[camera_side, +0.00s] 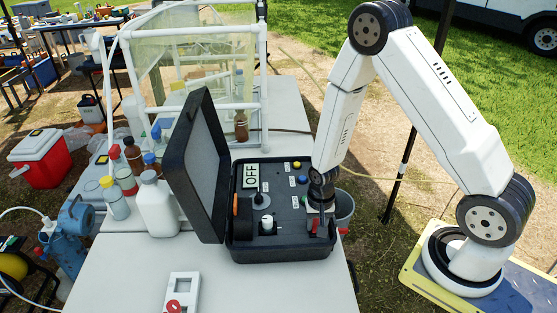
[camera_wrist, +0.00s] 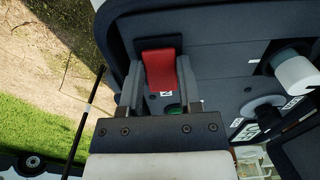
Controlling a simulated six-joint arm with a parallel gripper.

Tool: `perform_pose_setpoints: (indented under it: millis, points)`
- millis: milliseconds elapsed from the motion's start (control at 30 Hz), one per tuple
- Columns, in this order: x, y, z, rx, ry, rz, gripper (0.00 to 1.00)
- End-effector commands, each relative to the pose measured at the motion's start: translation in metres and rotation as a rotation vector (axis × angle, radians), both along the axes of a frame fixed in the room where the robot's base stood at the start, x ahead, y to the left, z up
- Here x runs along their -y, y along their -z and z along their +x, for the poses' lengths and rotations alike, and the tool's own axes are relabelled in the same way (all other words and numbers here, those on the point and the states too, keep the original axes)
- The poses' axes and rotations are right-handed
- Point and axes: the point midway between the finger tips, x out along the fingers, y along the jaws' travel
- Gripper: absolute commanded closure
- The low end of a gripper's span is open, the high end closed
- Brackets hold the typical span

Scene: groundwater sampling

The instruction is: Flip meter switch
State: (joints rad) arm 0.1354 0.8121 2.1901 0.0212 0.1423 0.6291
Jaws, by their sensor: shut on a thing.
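The meter is a black open case (camera_side: 285,250) on the white table, with its lid (camera_side: 193,165) standing up on the left. Its display (camera_side: 250,176) reads OFF. A red switch (camera_side: 316,229) sits at the panel's front right corner. My gripper (camera_side: 319,212) is lowered onto that corner. In the wrist view, the red switch (camera_wrist: 160,68) lies between the two fingers of my gripper (camera_wrist: 160,82), which are shut on it. A small green part (camera_wrist: 173,109) shows behind the fingers' base. The side view partly hides where the fingers meet the switch.
The panel also has a white knob (camera_side: 267,225), a dark knob (camera_side: 262,201) and several coloured buttons. Bottles (camera_side: 157,205) stand left of the lid. A grey bucket (camera_side: 344,208) is right of the case.

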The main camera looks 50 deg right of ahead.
Motion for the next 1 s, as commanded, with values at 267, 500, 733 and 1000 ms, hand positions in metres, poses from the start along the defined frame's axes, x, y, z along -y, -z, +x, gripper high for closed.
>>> perform_pose_setpoints:
  millis: [267,500,733,1000]
  points:
    - [0.0035,0.0000,0.0012,-0.051,0.004,0.037,1.00]
    - [0.0050,-0.0004,0.0030,-0.122,0.005,0.116,1.00]
    - [0.0066,-0.0004,0.0050,-0.197,0.003,0.194,1.00]
    - [0.0079,-0.0007,0.0064,-0.270,0.003,0.269,1.00]
